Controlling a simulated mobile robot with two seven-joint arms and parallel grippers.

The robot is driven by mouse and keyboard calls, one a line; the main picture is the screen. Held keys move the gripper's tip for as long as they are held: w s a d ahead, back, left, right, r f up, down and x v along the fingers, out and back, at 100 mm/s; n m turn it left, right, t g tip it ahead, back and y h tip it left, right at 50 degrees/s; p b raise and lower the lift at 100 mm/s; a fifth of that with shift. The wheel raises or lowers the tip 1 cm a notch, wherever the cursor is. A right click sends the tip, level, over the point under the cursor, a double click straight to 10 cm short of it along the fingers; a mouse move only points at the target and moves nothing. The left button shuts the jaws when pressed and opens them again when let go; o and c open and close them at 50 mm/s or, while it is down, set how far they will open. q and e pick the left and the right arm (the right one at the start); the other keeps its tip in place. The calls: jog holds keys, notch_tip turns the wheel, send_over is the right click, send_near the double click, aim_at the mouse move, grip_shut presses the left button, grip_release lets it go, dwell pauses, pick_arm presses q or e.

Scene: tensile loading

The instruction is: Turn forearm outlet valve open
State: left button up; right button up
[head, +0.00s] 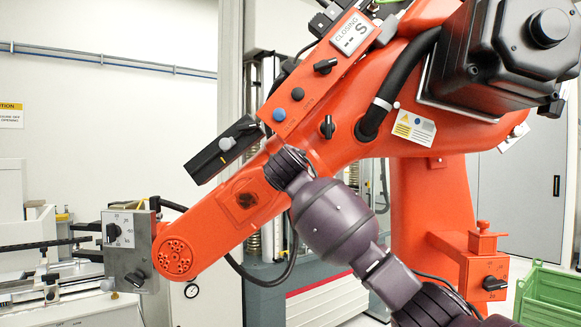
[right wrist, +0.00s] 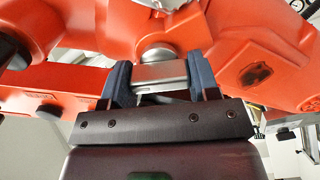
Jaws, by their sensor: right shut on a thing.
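The orange robot arm (head: 215,205) fills the middle of the head view. Its forearm carries black knobs, one upper (head: 326,66) and one lower (head: 328,127), and a black box with a grey knob (head: 227,143). My right arm crosses in front from the lower right; its gripper does not show clearly in the head view. In the right wrist view, my right gripper (right wrist: 157,74) has its two blue fingers shut on a grey metal valve handle (right wrist: 161,73), below a round silver fitting (right wrist: 156,52) on the orange surface. I cannot tell the handle's angle. My left gripper is not in view.
A grey box with black knobs (head: 128,240) sits at the left end of the orange arm. A sign reading CLOSING (head: 350,35) is above. An orange post with a black knob (head: 490,283) and a green crate (head: 548,296) are at the lower right. Black hoses run along the arm.

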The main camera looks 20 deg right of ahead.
jog(key=shift+n, duration=1)
jog(key=shift+f, duration=0.1)
jog(key=o, duration=0.9)
pick_arm(q)
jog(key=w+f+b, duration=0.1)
jog(key=b, duration=0.2)
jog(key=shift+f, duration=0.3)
pick_arm(e)
jog(key=v, duration=1.1)
